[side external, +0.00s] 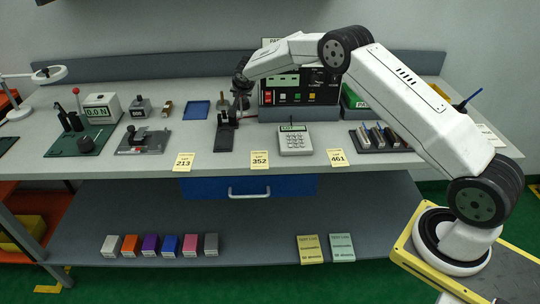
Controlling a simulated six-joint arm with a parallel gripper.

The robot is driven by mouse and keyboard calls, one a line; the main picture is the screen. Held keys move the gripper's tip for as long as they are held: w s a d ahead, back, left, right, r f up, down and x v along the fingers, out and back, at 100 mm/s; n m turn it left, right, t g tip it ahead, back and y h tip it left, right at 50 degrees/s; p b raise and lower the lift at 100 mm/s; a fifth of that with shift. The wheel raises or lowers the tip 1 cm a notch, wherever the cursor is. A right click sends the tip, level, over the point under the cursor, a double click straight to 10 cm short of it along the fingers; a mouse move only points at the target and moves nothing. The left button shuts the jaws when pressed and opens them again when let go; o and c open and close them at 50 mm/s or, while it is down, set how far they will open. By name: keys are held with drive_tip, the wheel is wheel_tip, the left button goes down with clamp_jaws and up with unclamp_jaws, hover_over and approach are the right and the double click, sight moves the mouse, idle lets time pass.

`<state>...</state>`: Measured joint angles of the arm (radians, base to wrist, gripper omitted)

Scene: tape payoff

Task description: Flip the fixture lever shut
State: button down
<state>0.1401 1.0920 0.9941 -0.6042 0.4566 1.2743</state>
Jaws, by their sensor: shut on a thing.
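My gripper (241,93) is a small dark shape at the end of the white arm, over the middle of the bench. It points down at a small dark fixture (227,124) with a pale band, behind the card marked 352. My gripper is shut on what looks like the fixture's lever, at the fixture's upper end. The fingers and the lever are dark and small, so the lever's angle cannot be told. A brownish upright part (223,105) stands just left of the fingers.
A black instrument panel (300,97) stands close right of my gripper. A blue tray (196,110) lies left. A keypad device (295,140) sits right of the fixture. Farther left are a grey plate with a dark clamp (145,140) and a red-knobbed lever (76,91).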

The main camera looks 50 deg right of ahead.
drive_tip(key=shift+c, duration=2.2)
unclamp_jaws()
drive_tip(key=shift+s, duration=0.1)
drive_tip(key=shift+s+a+r, duration=0.25)
drive_tip(key=shift+r, duration=0.3)
drive_tip(key=v, duration=0.6)
drive_tip(key=shift+s+r, duration=0.2)
drive_tip(key=shift+a, duration=0.1)
drive_tip(key=s+a+f+n+g+y, duration=0.1)
drive_tip(key=s+a+n, duration=0.2)
drive_tip(key=s, duration=0.9)
drive_tip(key=s+a+f+n+g+y, duration=0.1)
drive_tip(key=s+a+n, duration=0.3)
drive_tip(key=s, duration=0.9)
drive_tip(key=s+a+f+n+g+y, duration=0.1)
drive_tip(key=s+a+n+g+y, duration=0.1)
drive_tip(key=s, duration=1)
drive_tip(key=a+n, duration=0.1)
drive_tip(key=a, duration=0.1)
drive_tip(key=shift+s+a+n, duration=0.25)
drive_tip(key=shift+a+n, duration=0.1)
drive_tip(key=shift+n, duration=0.05)
